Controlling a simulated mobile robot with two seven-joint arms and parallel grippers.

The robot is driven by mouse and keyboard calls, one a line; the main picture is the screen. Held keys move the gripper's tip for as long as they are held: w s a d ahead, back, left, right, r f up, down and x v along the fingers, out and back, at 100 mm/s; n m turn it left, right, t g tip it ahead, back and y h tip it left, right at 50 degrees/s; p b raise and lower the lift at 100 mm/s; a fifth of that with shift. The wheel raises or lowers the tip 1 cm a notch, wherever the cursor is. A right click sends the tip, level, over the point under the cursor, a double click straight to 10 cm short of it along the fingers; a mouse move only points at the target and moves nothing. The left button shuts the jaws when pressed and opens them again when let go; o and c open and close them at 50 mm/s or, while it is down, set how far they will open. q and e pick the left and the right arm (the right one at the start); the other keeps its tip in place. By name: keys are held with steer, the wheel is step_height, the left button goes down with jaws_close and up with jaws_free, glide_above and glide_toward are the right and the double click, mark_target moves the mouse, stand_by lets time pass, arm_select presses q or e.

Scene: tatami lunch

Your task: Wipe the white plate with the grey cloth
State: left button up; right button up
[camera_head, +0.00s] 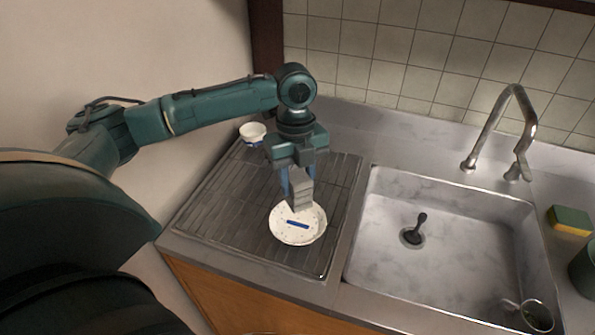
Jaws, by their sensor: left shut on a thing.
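The white plate (288,236) lies on the ribbed drainboard left of the sink. It has small specks and a short dark blue bar-shaped mark (297,224) near its middle. My left gripper (298,185) points down over the back part of the plate. It is shut on the grey cloth (302,197), which hangs as a small block below the fingers. The cloth's lower end is at or just above the plate's back part; I cannot tell whether they touch. The cloth and gripper hide part of the plate's back rim. My right gripper is not in view.
A white and blue bowl (252,132) stands at the drainboard's back left corner. The sink (450,240) holds a dark plug (414,232) and a cup-like item (535,316). A faucet (512,110) rises behind it. A yellow-green sponge (570,220) lies at the right.

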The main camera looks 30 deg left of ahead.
mark_target(296, 222)
arm_select(q)
steer(key=shift+f, duration=0.55)
step_height(296, 222, down, 3)
steer(key=shift+r+b, duration=0.1)
steer(key=shift+b, duration=1.05)
steer(key=shift+f, duration=1.25)
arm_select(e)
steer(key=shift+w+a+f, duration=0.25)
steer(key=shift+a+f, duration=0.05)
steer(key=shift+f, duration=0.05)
arm_select(q)
steer(key=shift+f+b, duration=0.3)
steer(key=shift+f, duration=0.45)
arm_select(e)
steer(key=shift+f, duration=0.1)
arm_select(q)
steer(key=n+p, duration=0.1)
steer(key=p, duration=0.1)
steer(key=n+p, duration=0.2)
steer(key=shift+s+r, duration=0.1)
steer(key=shift+r, duration=0.25)
steer(key=shift+a+f+n+b, duration=0.1)
steer(key=shift+f+n+b, duration=0.4)
steer(key=shift+n, duration=0.3)
steer(key=shift+r+n+t, duration=0.15)
steer(key=shift+n+t, duration=0.15)
steer(key=shift+n, duration=0.9)
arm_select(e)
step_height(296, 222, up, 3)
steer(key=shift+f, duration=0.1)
